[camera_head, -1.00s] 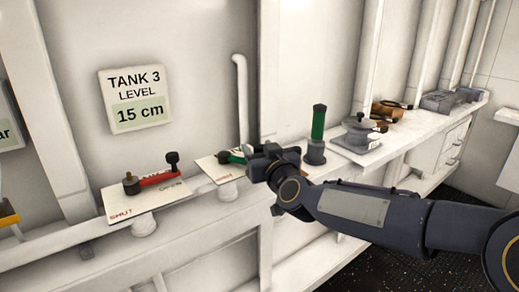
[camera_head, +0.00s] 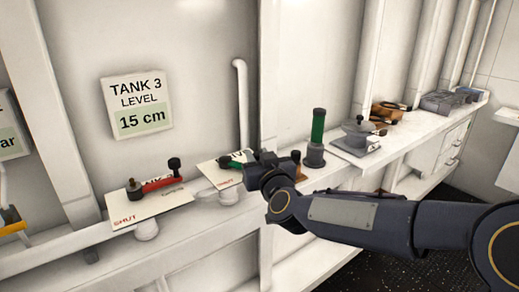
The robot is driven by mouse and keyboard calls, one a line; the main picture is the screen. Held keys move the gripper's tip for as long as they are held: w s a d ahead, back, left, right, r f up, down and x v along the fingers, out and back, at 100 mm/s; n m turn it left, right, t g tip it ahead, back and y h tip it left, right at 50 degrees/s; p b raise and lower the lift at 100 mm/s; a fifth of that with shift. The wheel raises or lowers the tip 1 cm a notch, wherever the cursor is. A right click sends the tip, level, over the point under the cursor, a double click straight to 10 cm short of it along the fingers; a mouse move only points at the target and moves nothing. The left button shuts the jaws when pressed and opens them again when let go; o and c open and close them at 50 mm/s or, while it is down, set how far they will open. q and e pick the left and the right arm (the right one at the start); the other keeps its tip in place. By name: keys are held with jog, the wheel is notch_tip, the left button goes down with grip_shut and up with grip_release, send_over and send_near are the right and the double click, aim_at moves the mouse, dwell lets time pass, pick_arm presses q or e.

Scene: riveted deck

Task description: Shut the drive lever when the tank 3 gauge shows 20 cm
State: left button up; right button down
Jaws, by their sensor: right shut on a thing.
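The tank 3 gauge (camera_head: 138,105) is a white wall panel that reads 15 cm. Below it, a red-handled lever (camera_head: 160,184) sits on a white plate marked SHUT, with part of "TANK 3" showing on its handle. To its right, a green-handled lever (camera_head: 238,159) sits on a second white plate (camera_head: 215,182), also marked SHUT. My right gripper (camera_head: 256,166) is shut on the green lever's handle at its right end. The gripper hides that end and part of the plate, and I cannot read a name for this lever. My left gripper is not in view.
A dark post with a green grip (camera_head: 318,128) stands just right of my gripper. Beyond it are a grey lidded object (camera_head: 360,137), brown items (camera_head: 388,112) and a grey tray (camera_head: 446,101). A yellow-handled item (camera_head: 12,228) shows at the left edge.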

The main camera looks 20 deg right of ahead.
jog(key=c, duration=1.2)
grip_release()
jog(key=shift+s+b, duration=0.45)
jog(key=shift+s, duration=3.5)
